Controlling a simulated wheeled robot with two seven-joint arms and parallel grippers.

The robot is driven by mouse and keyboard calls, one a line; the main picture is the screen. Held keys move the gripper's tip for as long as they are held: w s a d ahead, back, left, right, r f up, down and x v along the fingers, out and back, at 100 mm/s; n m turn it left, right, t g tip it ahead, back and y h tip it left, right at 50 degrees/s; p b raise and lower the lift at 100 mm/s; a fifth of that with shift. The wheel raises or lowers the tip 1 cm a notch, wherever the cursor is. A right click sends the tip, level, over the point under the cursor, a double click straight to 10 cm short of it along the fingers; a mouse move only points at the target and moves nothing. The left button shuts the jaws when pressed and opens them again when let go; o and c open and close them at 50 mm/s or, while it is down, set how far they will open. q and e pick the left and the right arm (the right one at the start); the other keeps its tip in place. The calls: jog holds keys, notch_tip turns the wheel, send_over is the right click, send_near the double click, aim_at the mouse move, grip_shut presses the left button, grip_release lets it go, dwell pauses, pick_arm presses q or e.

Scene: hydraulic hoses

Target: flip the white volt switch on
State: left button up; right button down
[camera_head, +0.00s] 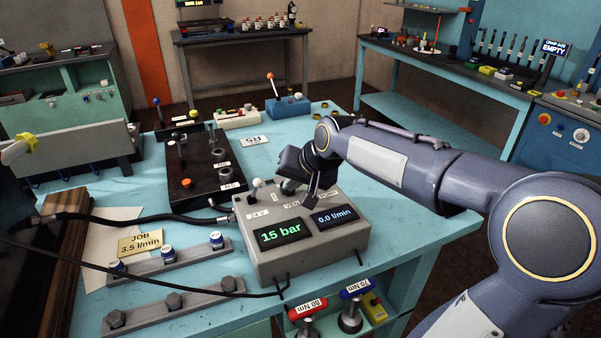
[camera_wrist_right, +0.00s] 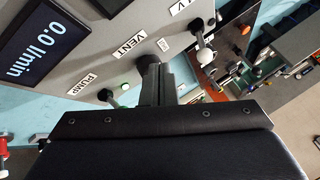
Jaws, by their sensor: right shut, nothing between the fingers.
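The grey control box (camera_head: 312,262) stands on the blue bench with displays reading 15 bar and 0.0 l/min. The switch with the white ball knob (camera_head: 257,183) rises beside the 24 V label at the box's back left. It also shows in the right wrist view (camera_wrist_right: 206,57), leaning away from the box's labels. My right gripper (camera_head: 288,187) is shut and empty over the box's back edge, to the right of the white knob. In the right wrist view its fingers (camera_wrist_right: 160,78) are close to a black knob (camera_wrist_right: 148,61) by the VENT label; I cannot tell whether they touch.
A black valve block (camera_head: 205,170) with levers stands behind the box. Black hoses (camera_head: 140,217) run in from the left. A grey rail with blue-capped fittings (camera_head: 168,253) lies left of the box.

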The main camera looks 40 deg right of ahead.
aim_at(256, 188)
jog(key=shift+x, duration=1.05)
jog(key=shift+w+a+r+p, duration=0.2)
jog(key=shift+w+a+p, duration=0.05)
jog(key=shift+w+a, duration=0.2)
jog(key=shift+w+a+r+p, duration=0.2)
jog(key=shift+w+a+r, duration=0.05)
jog(key=shift+w+a, duration=0.6)
jog(key=shift+a, duration=0.05)
jog(key=shift+a, duration=0.1)
jog(key=shift+a+r+h, duration=0.15)
jog(key=shift+r+h, duration=0.05)
jog(key=shift+h, duration=0.1)
